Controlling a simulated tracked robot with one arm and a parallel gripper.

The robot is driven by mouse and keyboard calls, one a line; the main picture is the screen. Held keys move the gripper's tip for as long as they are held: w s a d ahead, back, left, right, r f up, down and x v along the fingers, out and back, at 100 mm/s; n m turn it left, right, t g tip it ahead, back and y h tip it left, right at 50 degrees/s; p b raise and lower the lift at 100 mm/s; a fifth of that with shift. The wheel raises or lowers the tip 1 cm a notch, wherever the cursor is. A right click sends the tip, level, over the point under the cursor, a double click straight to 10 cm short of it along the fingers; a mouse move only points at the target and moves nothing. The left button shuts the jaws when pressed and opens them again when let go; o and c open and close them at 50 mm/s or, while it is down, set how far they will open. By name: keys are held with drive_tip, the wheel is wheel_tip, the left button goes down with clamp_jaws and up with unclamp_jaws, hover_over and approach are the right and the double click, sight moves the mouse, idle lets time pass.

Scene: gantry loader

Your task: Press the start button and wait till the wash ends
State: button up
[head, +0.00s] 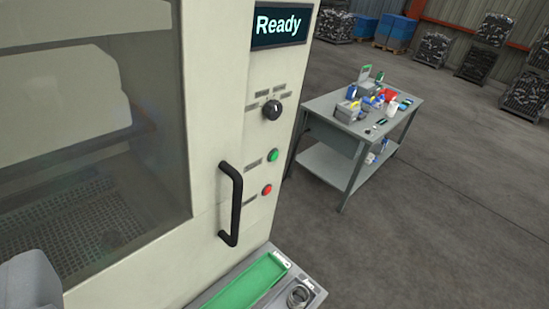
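The washing machine's pale cabinet (215,130) fills the left of the head view. Its display (281,25) reads "Ready". On the panel below are a black rotary knob (272,110), a green button (273,155) and a red button (267,190). Small labels sit beside them, too small to read. I cannot read which one is marked start; the green one is above the red one. The door window (90,150) looks shut, with a black handle (231,204) to the left of the buttons. My gripper's fingers are not visible; a grey shape fills the lower left corner.
A ledge at the machine's foot holds a green tray (250,284) and a metal ring (299,295). A grey workbench (345,135) with small items stands to the right. Crates and blue stacks line the back wall. The floor at right is clear.

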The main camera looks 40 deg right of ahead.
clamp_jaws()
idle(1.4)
